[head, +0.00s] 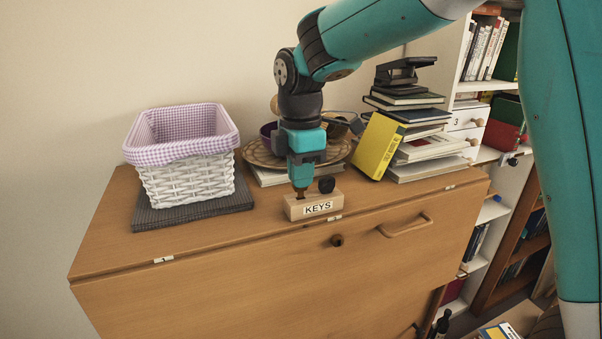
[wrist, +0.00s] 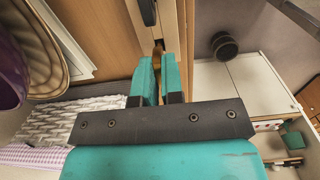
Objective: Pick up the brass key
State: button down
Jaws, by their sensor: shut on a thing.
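My gripper (head: 301,180) points down at the small wooden block labelled KEYS (head: 314,207) on top of the bureau. Its jaws are shut on the brass key (head: 300,193), of which only a small brownish-gold part shows below the fingertips, right at the top of the block. In the wrist view the two teal fingers (wrist: 159,82) stand close together with a sliver of the key (wrist: 158,47) between them. The fingers hide most of the key. I cannot tell whether its lower end is still in the block.
A black round-headed item (head: 326,184) stands beside the gripper at the block. A white wicker basket (head: 187,180) sits on a dark mat at left. Behind are a woven plate (head: 258,155), a yellow book (head: 378,147) and stacked books (head: 431,157). The bureau's front edge is near.

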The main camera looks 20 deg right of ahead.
jog(key=shift+r+p, duration=1.95)
jog(key=shift+r, duration=0.35)
